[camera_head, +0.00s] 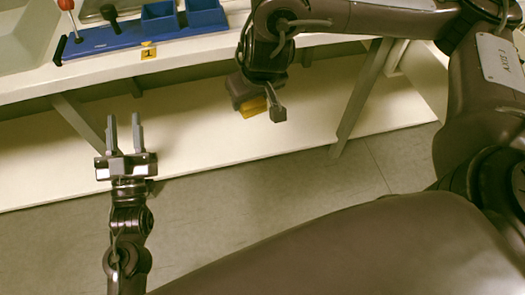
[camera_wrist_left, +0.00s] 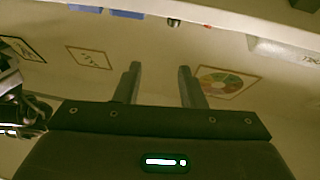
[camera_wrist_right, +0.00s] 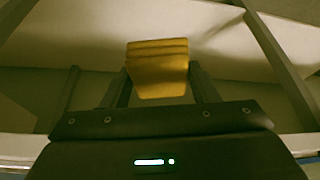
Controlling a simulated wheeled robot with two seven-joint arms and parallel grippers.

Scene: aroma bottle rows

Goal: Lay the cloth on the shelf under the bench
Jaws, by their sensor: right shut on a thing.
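A folded yellow cloth (camera_wrist_right: 158,72) sits between the fingers of my right gripper (camera_wrist_right: 160,90) in the right wrist view. In the head view the same cloth (camera_head: 252,107) is partly hidden by my right gripper (camera_head: 262,108), which points down in front of the bench. The right gripper is shut on the cloth. The pale shelf (camera_head: 225,140) runs under the white bench (camera_head: 215,50), and the cloth appears above it, apart from it as far as I can tell. My left gripper (camera_head: 124,130) is open and empty, fingers upward in the head view, near the shelf's front edge.
Slanted grey bench supports stand at the left (camera_head: 78,118) and right (camera_head: 362,90) of the shelf. The visible shelf between them looks bare. On the bench are a blue tool rack (camera_head: 120,38) and a yellow label (camera_head: 148,52) marked 1 on its edge.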

